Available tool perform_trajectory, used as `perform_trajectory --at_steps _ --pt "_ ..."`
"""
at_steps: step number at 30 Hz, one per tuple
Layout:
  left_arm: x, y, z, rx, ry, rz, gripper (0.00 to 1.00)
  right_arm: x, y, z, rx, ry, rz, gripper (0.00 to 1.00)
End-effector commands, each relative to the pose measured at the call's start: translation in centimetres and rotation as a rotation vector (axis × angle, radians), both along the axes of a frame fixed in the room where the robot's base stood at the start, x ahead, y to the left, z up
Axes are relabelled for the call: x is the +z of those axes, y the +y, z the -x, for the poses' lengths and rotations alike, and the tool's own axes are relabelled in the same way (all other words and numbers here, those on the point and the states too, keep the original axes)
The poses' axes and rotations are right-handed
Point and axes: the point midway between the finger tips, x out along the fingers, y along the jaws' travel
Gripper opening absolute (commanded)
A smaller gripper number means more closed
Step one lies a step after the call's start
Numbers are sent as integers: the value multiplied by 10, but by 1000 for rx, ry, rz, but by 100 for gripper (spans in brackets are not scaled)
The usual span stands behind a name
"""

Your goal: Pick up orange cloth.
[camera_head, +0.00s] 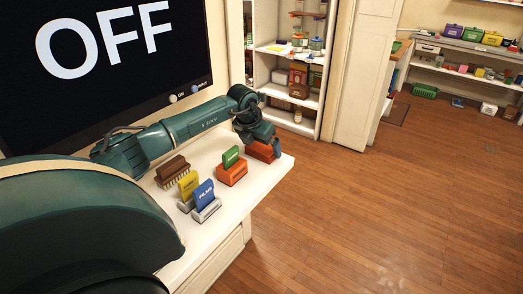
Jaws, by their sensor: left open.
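An orange item (259,152), low and block-like at this size, lies near the far right corner of the white table; I cannot tell whether it is cloth. My left gripper (271,143) is directly over it and hides part of it. The gripper is open; its fingers are small and partly hidden, and I cannot tell whether they touch the item. My right gripper is not in view.
A brown brush (172,170), a yellow item (188,186) and a blue item (204,194) stand on the white table (237,206). A large black screen reading OFF (107,55) is behind. Stocked shelves (291,85) stand beyond. The wooden floor (370,210) at right is clear.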

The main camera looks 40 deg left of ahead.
Motion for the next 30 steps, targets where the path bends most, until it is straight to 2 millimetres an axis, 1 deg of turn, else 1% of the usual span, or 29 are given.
perform_trajectory --at_steps 2,8,21,27,30 --pt "-4 0 -1 -1 0 0 100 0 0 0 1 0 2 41" --pt "-4 0 -2 -1 0 -1 100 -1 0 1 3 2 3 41" --pt "-4 0 -1 -1 0 0 65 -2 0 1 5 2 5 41" --pt "-3 0 -2 -1 -1 0 64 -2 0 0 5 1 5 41" --pt "1 0 -2 -1 -2 -1 64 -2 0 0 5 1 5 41"
